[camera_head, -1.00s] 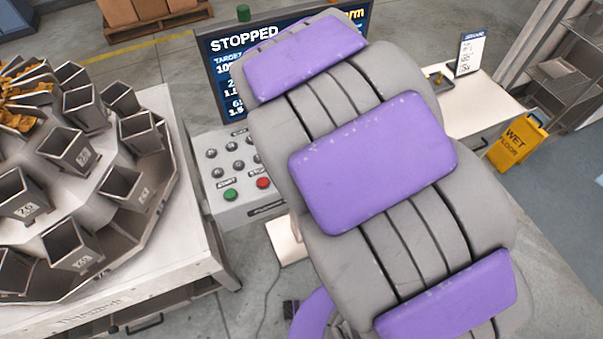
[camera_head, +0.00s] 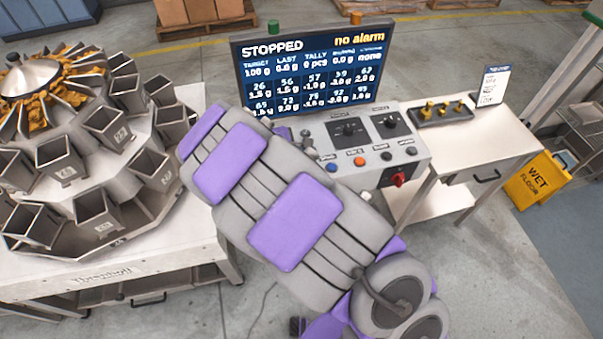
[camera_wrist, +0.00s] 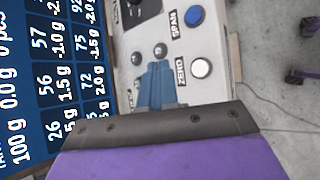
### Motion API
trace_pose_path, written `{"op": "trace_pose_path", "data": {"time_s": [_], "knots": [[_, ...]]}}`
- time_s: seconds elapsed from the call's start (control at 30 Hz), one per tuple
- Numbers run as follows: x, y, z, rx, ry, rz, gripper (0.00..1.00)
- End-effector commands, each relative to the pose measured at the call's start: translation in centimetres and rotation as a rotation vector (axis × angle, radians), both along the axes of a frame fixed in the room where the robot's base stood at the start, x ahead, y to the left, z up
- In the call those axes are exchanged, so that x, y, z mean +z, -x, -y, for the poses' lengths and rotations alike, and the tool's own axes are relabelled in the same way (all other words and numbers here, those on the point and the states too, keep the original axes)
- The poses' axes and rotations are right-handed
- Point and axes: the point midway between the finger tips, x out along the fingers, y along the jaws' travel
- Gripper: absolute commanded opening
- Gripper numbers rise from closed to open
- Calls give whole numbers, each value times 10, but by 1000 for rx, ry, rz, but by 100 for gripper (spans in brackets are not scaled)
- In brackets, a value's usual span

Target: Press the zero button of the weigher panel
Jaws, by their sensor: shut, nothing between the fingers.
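The weigher panel (camera_head: 410,148) is a pale console below a screen, with knobs and coloured buttons. In the wrist view the zero button (camera_wrist: 200,68) is a white round button beside a ZERO label (camera_wrist: 181,72). A blue button (camera_wrist: 194,15) beside a SPAN label lies above it in that picture. My gripper (camera_wrist: 159,68) has its blue fingers together and empty, over the panel just left of the ZERO label. I cannot tell whether the fingertips touch the panel. In the head view my arm hides the left part of the panel and the zero button.
The screen (camera_head: 312,72) reads STOPPED and no alarm. An orange button (camera_head: 360,160) and a red switch (camera_head: 398,179) are on the panel's right part. A multi-bucket weigher (camera_head: 85,165) stands left, a side table (camera_head: 490,150) right, and a yellow wet-floor sign (camera_head: 538,182) beyond it.

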Motion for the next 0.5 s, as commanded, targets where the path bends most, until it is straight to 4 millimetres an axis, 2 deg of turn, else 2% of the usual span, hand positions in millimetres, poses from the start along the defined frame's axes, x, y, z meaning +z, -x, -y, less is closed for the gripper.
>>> {"op": "trace_pose_path", "data": {"time_s": [0.27,0.5], "knots": [[1,0,5,-4,-4,2,0],[-12,0,0,-3,-1,1,0]]}}
